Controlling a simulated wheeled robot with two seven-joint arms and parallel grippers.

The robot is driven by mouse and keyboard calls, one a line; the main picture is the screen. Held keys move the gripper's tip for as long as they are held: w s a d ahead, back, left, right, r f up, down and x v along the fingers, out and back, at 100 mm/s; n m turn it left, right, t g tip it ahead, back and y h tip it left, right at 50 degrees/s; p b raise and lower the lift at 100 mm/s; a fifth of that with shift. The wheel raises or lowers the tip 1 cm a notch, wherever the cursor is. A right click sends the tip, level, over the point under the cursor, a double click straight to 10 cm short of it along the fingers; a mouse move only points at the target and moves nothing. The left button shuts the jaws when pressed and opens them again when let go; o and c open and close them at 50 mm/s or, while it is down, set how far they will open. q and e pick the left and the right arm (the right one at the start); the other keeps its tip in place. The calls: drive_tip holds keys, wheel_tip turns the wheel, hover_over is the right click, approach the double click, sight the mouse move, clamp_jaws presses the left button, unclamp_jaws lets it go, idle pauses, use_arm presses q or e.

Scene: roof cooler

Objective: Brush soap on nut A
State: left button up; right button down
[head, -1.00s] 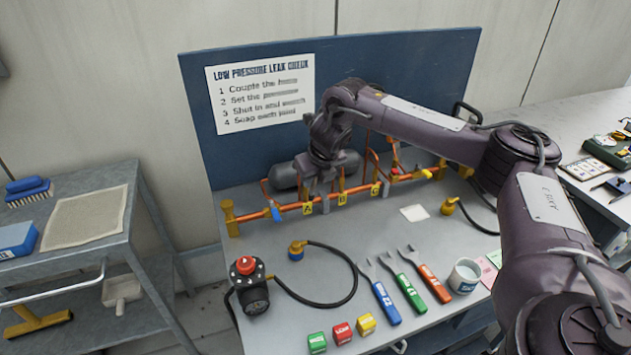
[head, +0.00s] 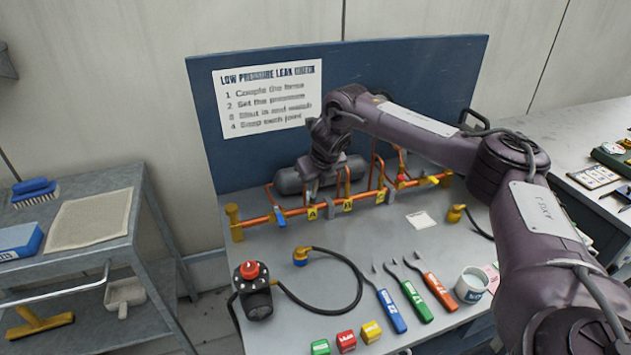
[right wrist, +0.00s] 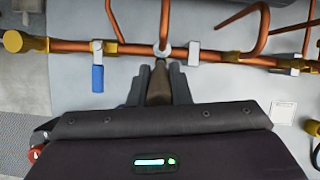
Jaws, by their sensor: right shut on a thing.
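A white soap pot (head: 471,284) stands at the bench's right. My left gripper is not in view.
A black hose (head: 360,280), a red-topped regulator (head: 253,290), several tools and coloured blocks (head: 346,341) lie in front.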

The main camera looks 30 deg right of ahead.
drive_tip(key=shift+r, duration=0.15)
drive_tip(key=shift+s+r+p, duration=0.2)
drive_tip(key=shift+r+p, duration=0.05)
drive_tip(key=shift+p, duration=0.2)
drive_tip(key=s+a+r+p, duration=0.1)
drive_tip(key=s+r+p, duration=0.3)
drive_tip(key=shift+s+r+p, duration=0.15)
drive_tip(key=shift+s+p, duration=0.1)
drive_tip(key=shift+p, duration=0.1)
